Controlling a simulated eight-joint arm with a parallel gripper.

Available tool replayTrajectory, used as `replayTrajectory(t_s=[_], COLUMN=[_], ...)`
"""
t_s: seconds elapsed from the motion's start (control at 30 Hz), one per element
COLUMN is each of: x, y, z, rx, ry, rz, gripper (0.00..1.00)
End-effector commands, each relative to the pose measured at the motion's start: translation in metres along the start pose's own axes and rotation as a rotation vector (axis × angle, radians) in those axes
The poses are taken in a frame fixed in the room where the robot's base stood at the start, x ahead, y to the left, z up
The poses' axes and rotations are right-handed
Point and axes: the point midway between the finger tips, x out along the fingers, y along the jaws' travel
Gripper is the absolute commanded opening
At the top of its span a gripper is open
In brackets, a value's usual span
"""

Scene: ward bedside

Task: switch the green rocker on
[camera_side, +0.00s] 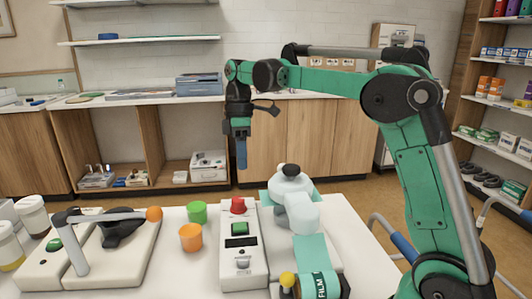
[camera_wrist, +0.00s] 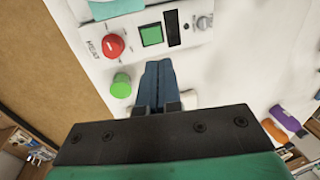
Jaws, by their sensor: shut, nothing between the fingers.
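The green rocker (camera_side: 240,229) sits on a white control box (camera_side: 230,262) in the middle of the table, between a red knob (camera_side: 238,206) and a dark display window. In the wrist view the green rocker (camera_wrist: 151,34) shows as a green square beside the red knob (camera_wrist: 113,45). I cannot tell which way it is tipped. My gripper (camera_side: 242,166) is shut and empty, pointing down, high above the table's back edge and clear of the box. Its fingertips (camera_wrist: 158,64) appear just below the rocker in the wrist view.
A second green switch (camera_side: 54,244) is on a white unit at left. A lever with an orange ball (camera_side: 153,213), a green cup (camera_side: 197,212) and an orange cup (camera_side: 191,237) stand left of the box. A white rounded device (camera_side: 291,186) stands to its right.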

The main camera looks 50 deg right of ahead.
Motion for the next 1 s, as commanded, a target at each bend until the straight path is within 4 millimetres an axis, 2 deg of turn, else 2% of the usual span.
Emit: replayTrajectory(t_s=[0.6, 0.8, 1.0], x=[0.106, 0.127, 0.132], y=[0.000, 0.000, 0.000], z=[0.000, 0.000, 0.000], rx=[-0.001, -0.001, 0.000], ry=[0.001, 0.001, 0.001], rz=[0.000, 0.000, 0.000], gripper=[0.00, 0.00, 0.00])
